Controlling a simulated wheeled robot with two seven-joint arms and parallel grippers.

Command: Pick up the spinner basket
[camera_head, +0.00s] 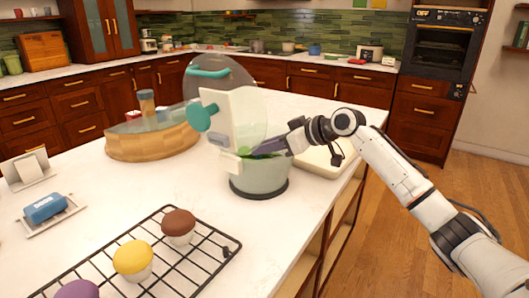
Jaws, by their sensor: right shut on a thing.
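A pale green spinner bowl (260,178) with a dark base stands on the white island counter. The spinner basket seems to be the pale green piece (232,158) at the bowl's mouth, mostly hidden by the bowl and my gripper. My right gripper (258,150) reaches in from the right at the bowl's rim, its dark fingers shut on what looks like the basket's edge. The fingertips are partly hidden. My left gripper is not in view.
A white upright panel (244,108) and a teal knob (200,115) stand just behind the bowl. A wooden bread box (152,142) is behind left. A black cooling rack (196,262) with cupcakes is in front. A pale tray (322,162) lies right of the bowl.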

